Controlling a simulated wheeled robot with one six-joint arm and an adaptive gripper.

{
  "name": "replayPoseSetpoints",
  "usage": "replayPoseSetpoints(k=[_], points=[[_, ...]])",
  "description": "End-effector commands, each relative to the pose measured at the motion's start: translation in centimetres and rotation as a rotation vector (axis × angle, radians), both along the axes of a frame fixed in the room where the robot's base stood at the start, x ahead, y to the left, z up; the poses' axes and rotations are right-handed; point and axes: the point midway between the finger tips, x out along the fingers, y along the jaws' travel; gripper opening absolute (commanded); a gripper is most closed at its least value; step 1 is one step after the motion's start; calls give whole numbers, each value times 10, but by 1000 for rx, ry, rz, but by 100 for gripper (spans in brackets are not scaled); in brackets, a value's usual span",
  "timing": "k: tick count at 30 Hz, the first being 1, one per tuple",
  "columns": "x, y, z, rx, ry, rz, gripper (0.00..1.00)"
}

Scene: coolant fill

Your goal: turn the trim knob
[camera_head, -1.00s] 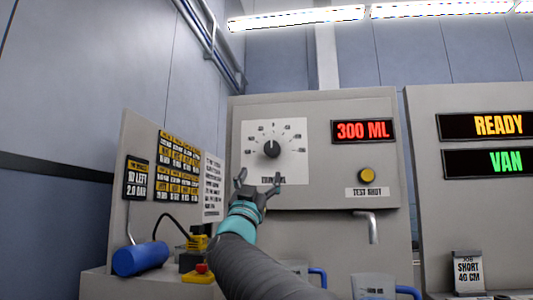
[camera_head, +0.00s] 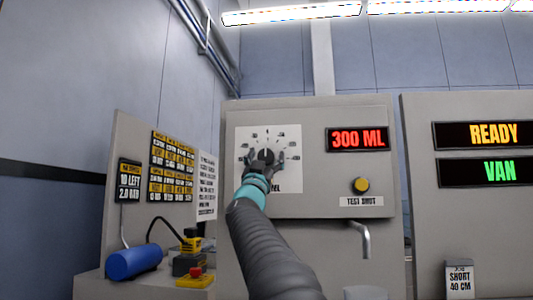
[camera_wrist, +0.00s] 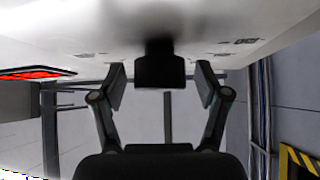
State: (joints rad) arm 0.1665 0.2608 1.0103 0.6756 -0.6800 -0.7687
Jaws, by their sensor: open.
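The black trim knob (camera_head: 266,156) sits on a white dial plate (camera_head: 285,178) on the grey machine panel. My gripper (camera_head: 264,162) is in front of the dial, with its fingers at the knob's lower left and right sides. In the wrist view the dark knob (camera_wrist: 160,70) stands between the two open fingers (camera_wrist: 160,90). A gap shows on each side, so the fingers do not touch it there. My gripper hides the lower part of the dial label, and the knob's pointer is hard to make out.
A red "300 ML" display (camera_head: 358,139) and a yellow test shot button (camera_head: 360,185) are right of the dial. A metal spout (camera_head: 362,238) hangs below. A blue cylinder (camera_head: 134,261) and a red button on a yellow box (camera_head: 195,273) are at the lower left.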

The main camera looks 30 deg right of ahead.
Motion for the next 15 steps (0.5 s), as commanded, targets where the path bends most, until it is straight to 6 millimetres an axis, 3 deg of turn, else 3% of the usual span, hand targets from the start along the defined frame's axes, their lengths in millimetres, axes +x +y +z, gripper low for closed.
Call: replayPoseSetpoints(k=[9, 11, 15], points=[[1, -1, 2, 0, 0, 0, 74], [1, -1, 2, 0, 0, 0, 62], [1, -1, 2, 0, 0, 0, 27]])
